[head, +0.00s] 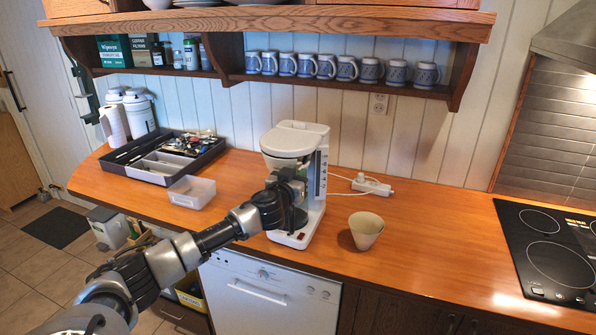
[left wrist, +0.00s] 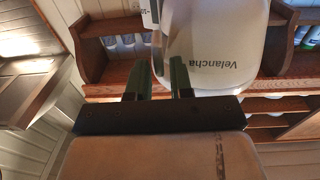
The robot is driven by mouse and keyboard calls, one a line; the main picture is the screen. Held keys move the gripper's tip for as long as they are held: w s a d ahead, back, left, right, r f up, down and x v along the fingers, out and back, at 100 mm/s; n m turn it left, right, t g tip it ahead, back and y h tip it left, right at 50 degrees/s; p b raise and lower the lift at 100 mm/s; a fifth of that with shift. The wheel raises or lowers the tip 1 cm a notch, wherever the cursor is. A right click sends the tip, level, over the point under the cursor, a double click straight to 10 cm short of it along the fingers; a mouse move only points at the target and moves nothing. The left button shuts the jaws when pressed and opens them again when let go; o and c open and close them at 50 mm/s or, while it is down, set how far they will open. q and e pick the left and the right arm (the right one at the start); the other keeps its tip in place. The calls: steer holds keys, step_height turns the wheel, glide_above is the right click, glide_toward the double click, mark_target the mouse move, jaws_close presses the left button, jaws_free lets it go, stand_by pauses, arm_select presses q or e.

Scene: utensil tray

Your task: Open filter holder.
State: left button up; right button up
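The white coffee maker (head: 296,140) stands upright on the wooden counter, its lid down. Its filter holder is in the upper front, partly hidden behind my left gripper (head: 291,186). In the left wrist view, a white rounded housing marked "Velancha" (left wrist: 220,45) fills the top middle. There my left gripper (left wrist: 163,68) has its two dark green fingers parted, with a narrow gap between them. The fingertips are at the edge of the white housing; whether they touch it is unclear. Nothing is clearly held. My right gripper is not in view.
A beige paper filter cone (head: 366,232) stands right of the coffee maker. A clear bin (head: 191,193) and a dark utensil tray (head: 125,170) are on the left. A power strip (head: 371,186) lies behind. A shelf with several mugs (head: 343,68) hangs above.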

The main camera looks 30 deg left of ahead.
arm_select(q)
steer(key=shift+w, duration=0.4)
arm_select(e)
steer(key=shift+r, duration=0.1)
arm_select(q)
jaws_close()
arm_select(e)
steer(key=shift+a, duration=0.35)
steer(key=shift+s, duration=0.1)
arm_select(q)
steer(key=shift+s+a, duration=0.1)
